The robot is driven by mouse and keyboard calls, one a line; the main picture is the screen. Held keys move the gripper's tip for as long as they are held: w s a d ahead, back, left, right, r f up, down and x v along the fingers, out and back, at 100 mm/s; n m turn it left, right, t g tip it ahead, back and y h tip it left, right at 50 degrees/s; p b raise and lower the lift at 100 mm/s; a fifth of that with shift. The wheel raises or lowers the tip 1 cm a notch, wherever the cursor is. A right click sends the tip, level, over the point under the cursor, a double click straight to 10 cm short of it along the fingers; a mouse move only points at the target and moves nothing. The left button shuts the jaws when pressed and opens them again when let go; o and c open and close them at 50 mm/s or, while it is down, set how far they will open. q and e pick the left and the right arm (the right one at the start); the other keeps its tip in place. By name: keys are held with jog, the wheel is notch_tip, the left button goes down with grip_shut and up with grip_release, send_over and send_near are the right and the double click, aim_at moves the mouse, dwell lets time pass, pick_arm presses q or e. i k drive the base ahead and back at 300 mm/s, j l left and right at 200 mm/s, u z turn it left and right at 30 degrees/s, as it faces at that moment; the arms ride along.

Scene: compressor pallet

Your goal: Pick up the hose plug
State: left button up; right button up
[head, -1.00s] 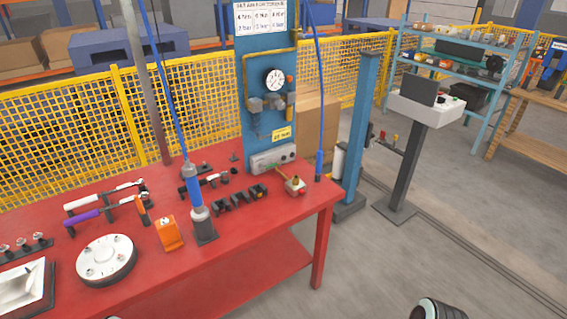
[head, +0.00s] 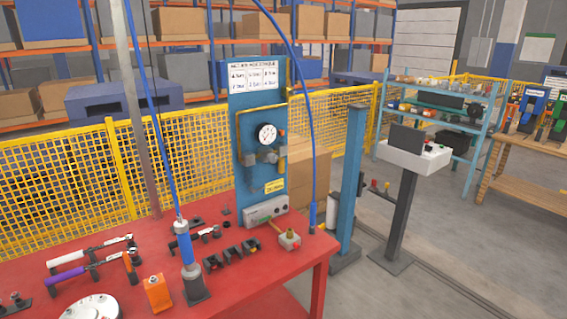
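A blue hose (head: 309,110) loops over the blue board and comes down to a blue plug-like end (head: 313,215) at the right rear corner of the red table (head: 250,293). This end looks upright; I cannot tell what it rests on. It appears to be the hose plug. Neither of my grippers is in view.
A blue board (head: 250,130) with a gauge stands behind the table. A blue and grey tool (head: 187,258) stands upright on a cable. A blue post (head: 352,180) and a console (head: 414,150) stand to the right. Open floor lies at the lower right.

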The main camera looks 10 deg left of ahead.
aim_at(313, 204)
jog(key=i+l+u, duration=0.3)
jog(key=i+l, duration=0.7)
jog(key=i, duration=0.05)
